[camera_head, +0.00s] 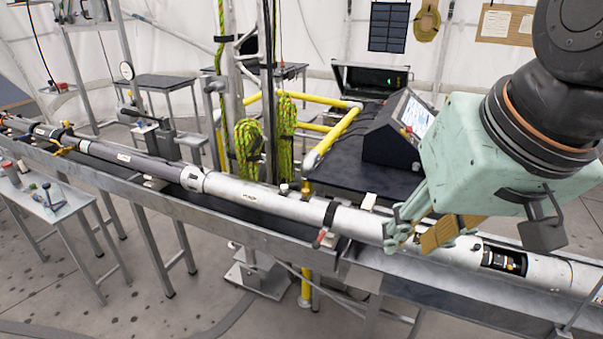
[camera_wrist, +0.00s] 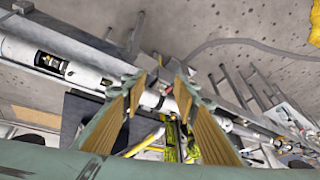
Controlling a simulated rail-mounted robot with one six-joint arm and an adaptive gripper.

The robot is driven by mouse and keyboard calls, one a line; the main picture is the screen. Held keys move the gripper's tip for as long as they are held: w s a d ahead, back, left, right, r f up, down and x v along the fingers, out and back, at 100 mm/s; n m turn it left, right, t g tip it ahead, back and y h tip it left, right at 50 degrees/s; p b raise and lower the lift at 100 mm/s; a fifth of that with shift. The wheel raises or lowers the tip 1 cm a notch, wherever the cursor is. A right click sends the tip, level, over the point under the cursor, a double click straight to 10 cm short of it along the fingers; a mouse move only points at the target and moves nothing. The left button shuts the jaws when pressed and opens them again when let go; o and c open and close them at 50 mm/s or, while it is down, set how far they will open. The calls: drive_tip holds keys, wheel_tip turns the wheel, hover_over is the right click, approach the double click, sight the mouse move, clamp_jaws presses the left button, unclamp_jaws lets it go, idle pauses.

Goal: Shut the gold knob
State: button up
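My gripper (camera_head: 412,236) hangs over the right part of the long pale tube (camera_head: 260,197) in the head view. Its two tan-padded fingers (camera_wrist: 160,88) stand apart in the wrist view, with nothing held between them. The tube passes behind the fingertips; I cannot tell whether they touch it. A dark cut-out (camera_head: 504,260) in the tube, right of my gripper, shows small gold-yellow specks. The cut-out also shows in the wrist view (camera_wrist: 48,62). I cannot pick out the gold knob with certainty; it is too small or hidden.
The tube lies along a metal trough (camera_head: 215,208). Behind it are yellow rails (camera_head: 335,135), green rope coils (camera_head: 247,148), upright poles and a dark console (camera_head: 395,132) with a screen. A small table (camera_head: 50,208) with tools stands at left.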

drive_tip(key=w+a+f+m+t+b, duration=0.15)
drive_tip(key=w+a+f, duration=0.3)
drive_tip(key=w, duration=0.55)
drive_tip(key=w+a+f+m+t+b, duration=0.15)
drive_tip(key=w+a+f, duration=0.3)
drive_tip(key=w, duration=0.55)
drive_tip(key=w+a+f+t+b, duration=0.2)
drive_tip(key=w+a+f, duration=0.25)
drive_tip(key=w, duration=0.65)
drive_tip(key=t+h+b, duration=0.4)
drive_tip(key=t+h, duration=0.1)
drive_tip(key=t, duration=0.1)
approach(305, 193)
drive_tip(key=shift+s, duration=0.6)
drive_tip(key=shift+s+a+f+n+t, duration=0.3)
drive_tip(key=shift+s+a+f+t, duration=0.2)
drive_tip(key=shift+s+t, duration=0.1)
drive_tip(key=shift+w+d, duration=0.1)
drive_tip(key=shift+b+x, duration=1.1)
drive_tip(key=shift+x, duration=5.75)
drive_tip(key=shift+d, duration=0.15)
drive_tip(key=c, duration=0.8)
